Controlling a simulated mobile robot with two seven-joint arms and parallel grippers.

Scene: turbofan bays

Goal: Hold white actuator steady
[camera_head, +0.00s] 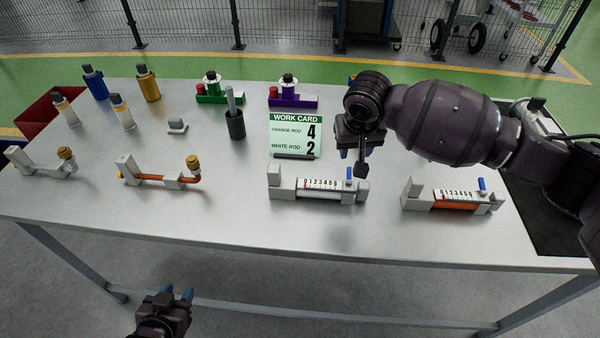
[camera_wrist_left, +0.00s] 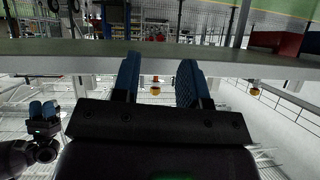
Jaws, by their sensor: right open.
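The white actuator (camera_head: 318,189) lies on the table at centre right, with grey end blocks, a numbered scale and a blue lever (camera_head: 349,174) at its right end. My right gripper (camera_head: 356,152) points down above and behind that right end, its fingers partly hidden by its own wrist; it is open. A dark piece hangs by its fingers, close to the lever; I cannot tell whether it touches. My left gripper (camera_head: 177,294) is below the table's front edge at the lower left, far from the actuator. The left wrist view shows its blue fingers (camera_wrist_left: 157,85) apart and empty.
The orange actuator (camera_head: 455,199) lies to the right. The work card (camera_head: 296,133) reads orange rod 4, white rod 2. A linkage with an orange rod (camera_head: 150,177) sits at left, bottles and coloured fixtures behind. The table (camera_head: 240,220) is clear along its front.

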